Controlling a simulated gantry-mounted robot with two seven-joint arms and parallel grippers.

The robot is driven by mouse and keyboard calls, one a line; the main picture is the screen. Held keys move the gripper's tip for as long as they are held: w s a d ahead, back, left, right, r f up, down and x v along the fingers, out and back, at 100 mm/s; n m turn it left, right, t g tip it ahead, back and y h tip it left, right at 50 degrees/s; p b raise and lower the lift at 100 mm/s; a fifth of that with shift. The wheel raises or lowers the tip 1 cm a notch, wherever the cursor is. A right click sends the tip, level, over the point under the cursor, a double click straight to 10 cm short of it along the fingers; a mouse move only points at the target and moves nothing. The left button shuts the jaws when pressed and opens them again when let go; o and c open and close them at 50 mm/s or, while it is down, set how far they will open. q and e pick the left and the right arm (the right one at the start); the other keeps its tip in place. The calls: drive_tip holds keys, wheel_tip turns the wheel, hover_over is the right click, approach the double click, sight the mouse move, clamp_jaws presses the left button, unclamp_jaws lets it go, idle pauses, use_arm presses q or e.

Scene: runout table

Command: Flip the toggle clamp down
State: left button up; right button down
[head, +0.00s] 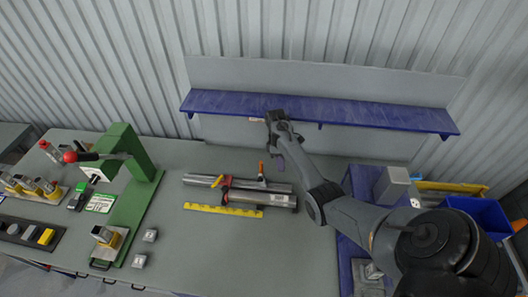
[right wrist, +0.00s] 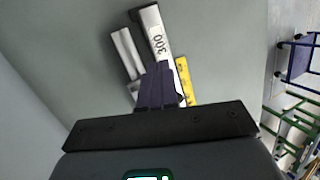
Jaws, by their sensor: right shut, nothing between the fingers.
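A toggle clamp with an orange handle (head: 261,170) stands at the back edge of a metal bar fixture (head: 272,188) on the table. Its handle points up. My right gripper (head: 279,160) is shut and empty, just right of and close to the handle in the head view; I cannot tell whether they touch. In the right wrist view the dark purple fingers (right wrist: 158,88) are together, over the bar marked 300 (right wrist: 152,32). The clamp cannot be made out there. My left gripper is not in view.
A yellow rule (head: 222,210) lies in front of the fixture. A green press (head: 135,190) with a red knob stands left. A blue shelf (head: 320,111) runs along the back.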

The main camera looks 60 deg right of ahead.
drive_tip(key=w+d+r+t, duration=0.2)
drive_tip(key=w+r+t, duration=0.1)
drive_tip(key=w+r, duration=0.5)
drive_tip(key=v, duration=0.2)
drive_tip(key=shift+w+r+b, duration=0.25)
drive_tip(key=shift+r+b, duration=0.05)
drive_tip(key=shift+r, duration=0.05)
drive_tip(key=shift+a+f, duration=0.1)
hover_over(261, 170)
drive_tip(key=d, duration=0.2)
wheel_tip(261, 170, down, 9)
drive_tip(key=shift+w+d+f+p, duration=0.2)
drive_tip(key=shift+w+f+p, duration=0.05)
drive_tip(key=shift+f+p, duration=0.1)
drive_tip(key=shift+w, duration=0.1)
